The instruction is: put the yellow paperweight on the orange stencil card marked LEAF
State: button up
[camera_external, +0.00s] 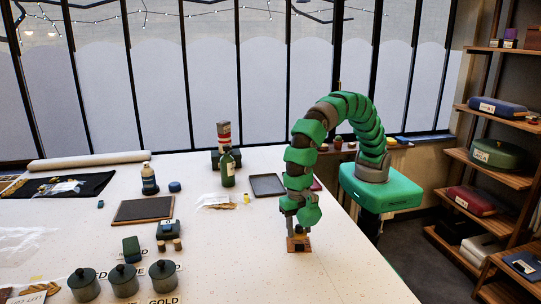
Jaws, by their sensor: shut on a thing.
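My gripper (299,238) points straight down near the right edge of the white table. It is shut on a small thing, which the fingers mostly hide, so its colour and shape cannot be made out. A small brown-orange square (291,247) shows right at the fingertips. It may be the orange stencil card, but no LEAF lettering can be read. Whether the held thing touches it cannot be told. A small yellow object (246,198) stands farther back, left of the gripper. I cannot tell whether it is the yellow paperweight.
A dark tray (267,177) and a green bottle (227,170) stand behind and left of my gripper. Several lidded grey pots (124,281) stand at the front left, near a dark board (143,209). The table around the gripper is mostly clear.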

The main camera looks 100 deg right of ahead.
aim_at(299, 235)
jog(key=shift+f, duration=1.65)
jog(key=o, duration=1.2)
jog(key=shift+f, duration=0.1)
jog(key=shift+c, duration=0.2)
notch_tip(299, 235, up, 12)
jog(key=d, duration=0.1)
jog(key=shift+d, duration=0.25)
jog(key=shift+w, duration=0.15)
